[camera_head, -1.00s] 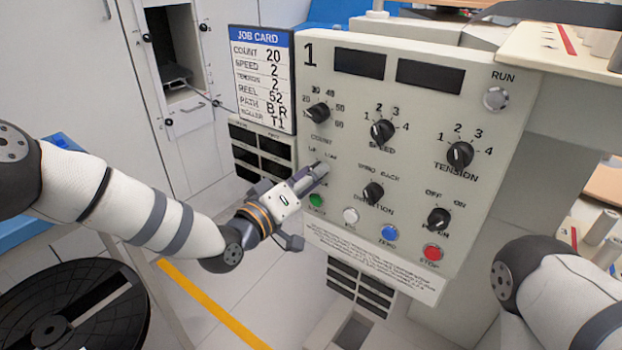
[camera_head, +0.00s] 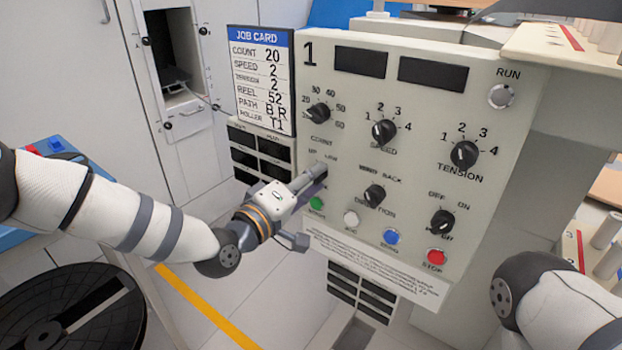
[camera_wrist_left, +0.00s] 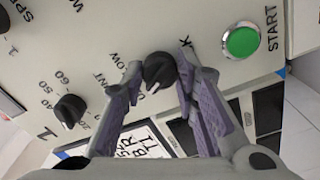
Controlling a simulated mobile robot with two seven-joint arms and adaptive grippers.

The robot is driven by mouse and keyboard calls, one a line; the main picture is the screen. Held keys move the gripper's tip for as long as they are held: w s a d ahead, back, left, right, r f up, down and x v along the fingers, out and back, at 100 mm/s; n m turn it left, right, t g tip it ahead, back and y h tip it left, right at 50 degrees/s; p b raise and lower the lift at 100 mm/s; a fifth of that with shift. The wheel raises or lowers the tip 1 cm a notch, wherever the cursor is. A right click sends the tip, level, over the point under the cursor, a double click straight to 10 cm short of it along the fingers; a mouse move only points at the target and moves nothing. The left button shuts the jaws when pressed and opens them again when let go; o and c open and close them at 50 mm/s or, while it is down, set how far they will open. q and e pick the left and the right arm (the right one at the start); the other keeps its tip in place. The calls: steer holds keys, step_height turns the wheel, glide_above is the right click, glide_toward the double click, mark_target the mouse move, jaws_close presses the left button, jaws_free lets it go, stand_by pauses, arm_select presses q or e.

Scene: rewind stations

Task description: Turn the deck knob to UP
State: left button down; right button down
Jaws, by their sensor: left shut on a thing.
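My left gripper (camera_head: 318,172) is at the left side of the control panel (camera_head: 500,140), under the COUNT knob and above the green START button. In the left wrist view its two fingers (camera_wrist_left: 158,73) are on either side of the black deck knob (camera_wrist_left: 158,68), shut on it. The knob's white pointer mark faces the lower edge of that view. In the head view the gripper hides the knob; the UP and LOW labels show just above the fingers. In the wrist view the LOW label is partly visible, and UP is not. My right gripper is out of view.
The COUNT knob (camera_head: 318,113), direction knob (camera_head: 374,195) and green START button (camera_head: 316,203) are close around my left gripper. The job card (camera_head: 263,80) stands left of the panel. A black reel (camera_head: 70,310) is at lower left.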

arm_select(q)
steer(key=c, duration=1.2)
jaws_free()
steer(key=shift+c, duration=0.2)
steer(key=v, duration=1.2)
